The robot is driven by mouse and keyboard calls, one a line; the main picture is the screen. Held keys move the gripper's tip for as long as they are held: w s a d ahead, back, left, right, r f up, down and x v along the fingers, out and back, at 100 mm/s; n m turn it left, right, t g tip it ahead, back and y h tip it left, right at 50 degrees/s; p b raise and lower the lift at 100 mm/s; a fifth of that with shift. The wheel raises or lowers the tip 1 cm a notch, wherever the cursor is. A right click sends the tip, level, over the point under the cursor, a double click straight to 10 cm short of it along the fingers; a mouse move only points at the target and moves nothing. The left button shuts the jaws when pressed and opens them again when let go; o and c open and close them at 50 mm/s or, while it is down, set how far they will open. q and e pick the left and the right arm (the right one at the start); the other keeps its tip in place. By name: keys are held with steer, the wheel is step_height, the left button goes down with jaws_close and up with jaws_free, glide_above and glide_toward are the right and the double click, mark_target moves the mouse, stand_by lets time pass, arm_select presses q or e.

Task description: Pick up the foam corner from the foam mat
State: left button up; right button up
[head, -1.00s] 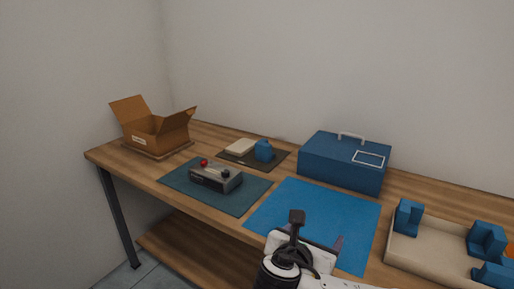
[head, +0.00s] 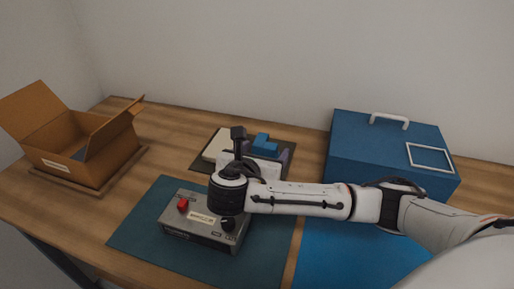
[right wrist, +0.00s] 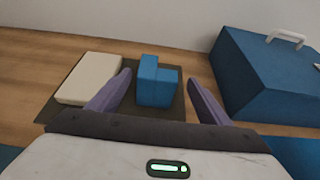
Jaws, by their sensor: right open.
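The blue foam corner (head: 265,141), a stepped block, stands on the dark foam mat (head: 200,165) at the back of the table. My right gripper (head: 258,153) is in front of it and partly hides it in the head view. In the right wrist view the foam corner (right wrist: 155,82) appears between the two spread purple fingers of my right gripper (right wrist: 160,77), with gaps on both sides. The gripper is open and empty; the foam corner still rests on the mat. I cannot tell how far past the fingertips it lies. My left gripper is not in view.
A cream block (right wrist: 90,79) lies left of the foam corner on the same mat. A grey device (head: 205,220) with a red knob sits on a teal mat (head: 140,235) in front. A large blue case (head: 385,155) stands right; an open cardboard box (head: 80,150) is left.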

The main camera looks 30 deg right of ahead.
steer(key=shift+x, duration=0.9)
steer(key=w+d+f+b, duration=0.1)
steer(key=w+d+f, duration=0.2)
steer(key=shift+w+d+f, duration=0.15)
steer(key=shift+w, duration=0.05)
steer(key=c, duration=1.1)
